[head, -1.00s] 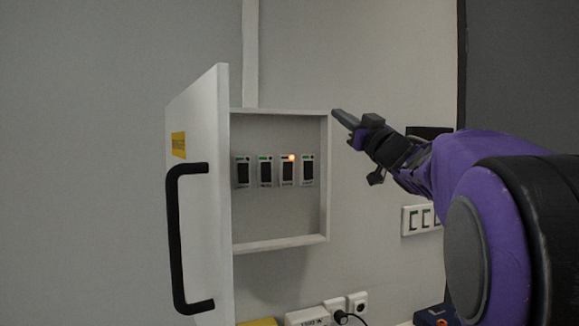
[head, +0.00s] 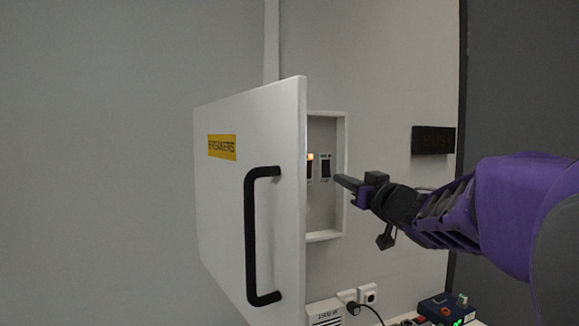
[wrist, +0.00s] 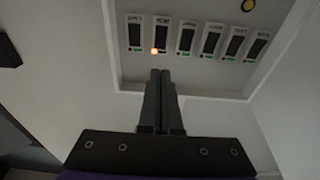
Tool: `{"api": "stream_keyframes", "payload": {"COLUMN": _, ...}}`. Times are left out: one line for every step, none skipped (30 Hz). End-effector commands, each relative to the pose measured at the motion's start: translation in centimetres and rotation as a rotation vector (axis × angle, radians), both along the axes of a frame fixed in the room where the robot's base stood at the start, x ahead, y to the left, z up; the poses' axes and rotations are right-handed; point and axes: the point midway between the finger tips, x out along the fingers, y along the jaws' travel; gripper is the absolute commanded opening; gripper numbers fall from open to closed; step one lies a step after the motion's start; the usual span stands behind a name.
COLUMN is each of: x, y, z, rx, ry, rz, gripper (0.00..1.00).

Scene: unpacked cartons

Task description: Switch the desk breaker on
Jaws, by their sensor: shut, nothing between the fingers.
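The white breaker box (head: 325,237) is on the wall with its door (head: 265,115) swung open. The door hides most of the breakers in the head view. In the wrist view a row of several dark switches shows; the second from left (wrist: 161,32) has an orange light (wrist: 155,51), the others small green lights. The labels are too small to read, so I cannot tell which is the desk breaker. The orange-lit switch also shows in the head view (head: 310,170), beside the door's edge. My gripper (head: 340,180) is shut and empty, its tips close in front of the box's right part.
The door's black handle (head: 250,235) sticks out at the left. A dark block (head: 433,140) is on the wall at the right. Sockets (head: 367,293) with a plugged cable and a small blue device (head: 447,308) are below. A round yellow spot (wrist: 248,5) shows in the wrist view.

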Motion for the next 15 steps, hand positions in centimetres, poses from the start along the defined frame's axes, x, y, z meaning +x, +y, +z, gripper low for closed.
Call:
{"api": "stream_keyframes", "payload": {"x": 0.0, "y": 0.0, "z": 0.0, "rx": 0.0, "ry": 0.001, "rz": 0.0, "gripper": 0.0}}
{"api": "stream_keyframes", "payload": {"x": 0.0, "y": 0.0, "z": 0.0, "rx": 0.0, "ry": 0.001, "rz": 0.0, "gripper": 0.0}}
{"api": "stream_keyframes", "payload": {"x": 0.0, "y": 0.0, "z": 0.0, "rx": 0.0, "ry": 0.001, "rz": 0.0, "gripper": 0.0}}
{"api": "stream_keyframes", "payload": {"x": 0.0, "y": 0.0, "z": 0.0, "rx": 0.0, "ry": 0.0, "rz": 0.0, "gripper": 0.0}}
{"api": "stream_keyframes", "payload": {"x": 0.0, "y": 0.0, "z": 0.0, "rx": 0.0, "ry": 0.0, "rz": 0.0, "gripper": 0.0}}
{"api": "stream_keyframes", "payload": {"x": 0.0, "y": 0.0, "z": 0.0, "rx": 0.0, "ry": 0.0, "rz": 0.0, "gripper": 0.0}}
{"api": "stream_keyframes", "payload": {"x": 0.0, "y": 0.0, "z": 0.0, "rx": 0.0, "ry": 0.0, "rz": 0.0, "gripper": 0.0}}
{"api": "stream_keyframes", "payload": {"x": 0.0, "y": 0.0, "z": 0.0, "rx": 0.0, "ry": 0.0, "rz": 0.0, "gripper": 0.0}}
{"api": "stream_keyframes", "payload": {"x": 0.1, "y": 0.1, "z": 0.0, "rx": 0.0, "ry": 0.0, "rz": 0.001, "gripper": 0.0}}
{"api": "stream_keyframes", "payload": {"x": 0.2, "y": 0.1, "z": 0.0, "rx": 0.0, "ry": 0.0, "rz": 0.001, "gripper": 0.0}}
{"api": "stream_keyframes", "payload": {"x": 0.4, "y": 0.2, "z": 0.0, "rx": 0.0, "ry": 0.0, "rz": 0.001, "gripper": 0.0}}
{"api": "stream_keyframes", "payload": {"x": 0.7, "y": 0.3, "z": 0.0, "rx": -0.001, "ry": 0.001, "rz": 0.002, "gripper": 0.0}}
{"api": "stream_keyframes", "payload": {"x": 1.1, "y": 0.4, "z": 0.0, "rx": -0.001, "ry": 0.002, "rz": 0.002, "gripper": 0.0}}
{"api": "stream_keyframes", "payload": {"x": 1.4, "y": 0.5, "z": 0.1, "rx": -0.001, "ry": 0.002, "rz": 0.002, "gripper": 0.0}}
{"api": "stream_keyframes", "payload": {"x": 2.0, "y": 0.7, "z": 0.2, "rx": -0.001, "ry": 0.001, "rz": 0.003, "gripper": 0.0}}
